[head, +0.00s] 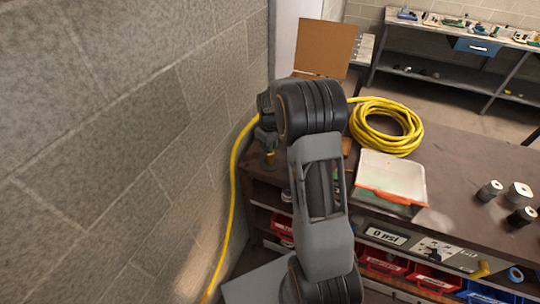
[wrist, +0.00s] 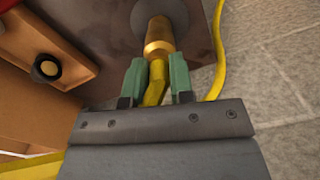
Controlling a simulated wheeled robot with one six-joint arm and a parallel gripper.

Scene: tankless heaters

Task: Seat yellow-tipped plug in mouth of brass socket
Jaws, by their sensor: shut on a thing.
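In the wrist view, the brass socket (wrist: 158,32) stands on a round grey base at the top middle, with its bright rim towards me. The green fingers of my gripper (wrist: 158,80) are shut on the yellow plug (wrist: 154,86). The plug's far end meets the brass rim in the picture. I cannot tell whether it is inside the mouth or just in front of it. In the head view, my gripper (head: 267,143) is low over the bench's left end, mostly hidden by my arm, and the plug is not clear.
A yellow hose coil (head: 386,126) and a white tray with an orange edge (head: 390,178) are on the bench (head: 460,165). The block wall (head: 130,130) is close on the left. In the wrist view, a wooden piece with a black-ringed knob (wrist: 47,67) is at left.

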